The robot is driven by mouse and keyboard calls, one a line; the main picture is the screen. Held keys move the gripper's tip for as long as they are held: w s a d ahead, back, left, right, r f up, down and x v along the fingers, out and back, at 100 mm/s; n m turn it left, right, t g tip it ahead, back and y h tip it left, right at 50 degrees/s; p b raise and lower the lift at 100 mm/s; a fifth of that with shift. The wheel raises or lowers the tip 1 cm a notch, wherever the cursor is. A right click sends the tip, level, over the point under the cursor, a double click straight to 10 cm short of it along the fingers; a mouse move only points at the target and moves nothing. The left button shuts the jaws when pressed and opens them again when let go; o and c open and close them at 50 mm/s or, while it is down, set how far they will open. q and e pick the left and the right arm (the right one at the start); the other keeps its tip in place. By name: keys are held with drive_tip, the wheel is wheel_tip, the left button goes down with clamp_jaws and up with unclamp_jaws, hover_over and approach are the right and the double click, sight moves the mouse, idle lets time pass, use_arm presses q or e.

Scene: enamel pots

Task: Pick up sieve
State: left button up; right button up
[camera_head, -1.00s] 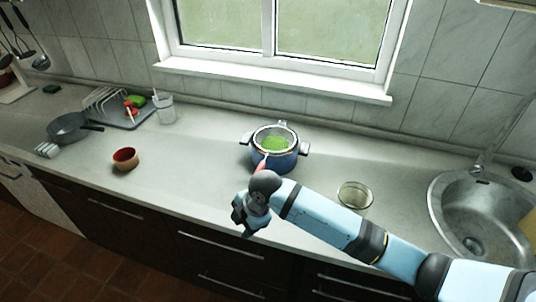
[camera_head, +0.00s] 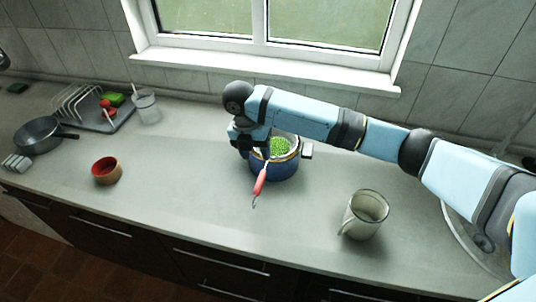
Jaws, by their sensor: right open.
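The sieve (camera_head: 293,141) rests in the top of a blue enamel pot (camera_head: 275,170) and holds green peas (camera_head: 279,146). Its red handle (camera_head: 260,182) sticks out over the pot's front rim toward the counter's front edge. My right gripper (camera_head: 244,148) is open at the left side of the pot, pointing down, near the sieve's rim. The arm hides the back of the pot and part of the sieve. I cannot tell whether the fingers touch the sieve or the pot. My left gripper is not in view.
A red-brown bowl (camera_head: 106,170), a grey pan (camera_head: 40,135), a dish rack (camera_head: 85,108) and a glass container (camera_head: 146,106) stand at the left. The counter in front of the pot is clear.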

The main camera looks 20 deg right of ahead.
sight(262, 173)
drive_tip(key=f, duration=0.4)
drive_tip(key=shift+s+d+f, duration=0.1)
drive_tip(key=shift+d+f, duration=0.05)
drive_tip(key=shift+d, duration=0.25)
drive_tip(key=shift+f, duration=0.2)
drive_tip(key=f, duration=0.1)
drive_tip(key=f+p, duration=0.1)
drive_tip(key=f, duration=0.2)
drive_tip(key=shift+s+d+p, duration=0.2)
drive_tip(key=shift+s+p, duration=0.05)
drive_tip(key=shift+p, duration=0.05)
drive_tip(key=shift+d+f, duration=0.1)
drive_tip(key=shift+f, duration=0.45)
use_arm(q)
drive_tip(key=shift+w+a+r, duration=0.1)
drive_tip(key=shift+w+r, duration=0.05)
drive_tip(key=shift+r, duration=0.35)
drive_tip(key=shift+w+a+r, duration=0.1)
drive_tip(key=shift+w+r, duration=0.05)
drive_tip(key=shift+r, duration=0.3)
use_arm(e)
clamp_jaws()
